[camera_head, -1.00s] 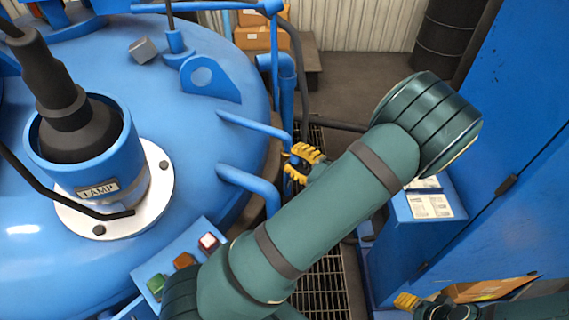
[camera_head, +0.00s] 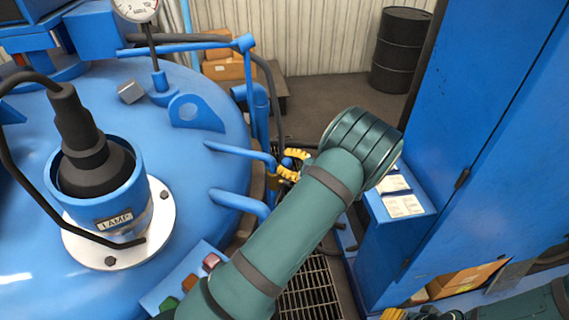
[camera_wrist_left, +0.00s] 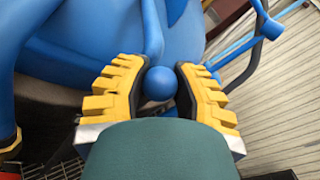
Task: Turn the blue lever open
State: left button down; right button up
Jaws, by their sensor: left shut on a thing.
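The blue lever shows in the left wrist view as a round blue ball knob (camera_wrist_left: 160,83), with a blue bar running up from behind it. My left gripper (camera_wrist_left: 158,88) has its two yellow ridged fingers on either side of this knob, shut on it. In the head view the left gripper (camera_head: 294,164) is at the far side of my green arm, beside the tank's edge. The blue knob (camera_head: 287,162) shows small between its fingers; the rest of the lever is hard to make out there. A yellow fingertip of my right gripper (camera_head: 393,314) shows at the bottom edge.
A large blue tank (camera_head: 120,275) with a lamp fitting (camera_head: 100,195) fills the left. Bent blue bars (camera_head: 235,153) stick out near the left gripper. A blue cabinet (camera_head: 480,150) stands at right. Floor grating (camera_head: 312,285) lies below; a black drum (camera_head: 400,50) stands behind.

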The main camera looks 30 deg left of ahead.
pick_arm(q)
jog(key=shift+w, duration=0.15)
jog(key=c, duration=0.6)
grip_release()
jog(key=d, duration=1.2)
jog(key=shift+r, duration=0.35)
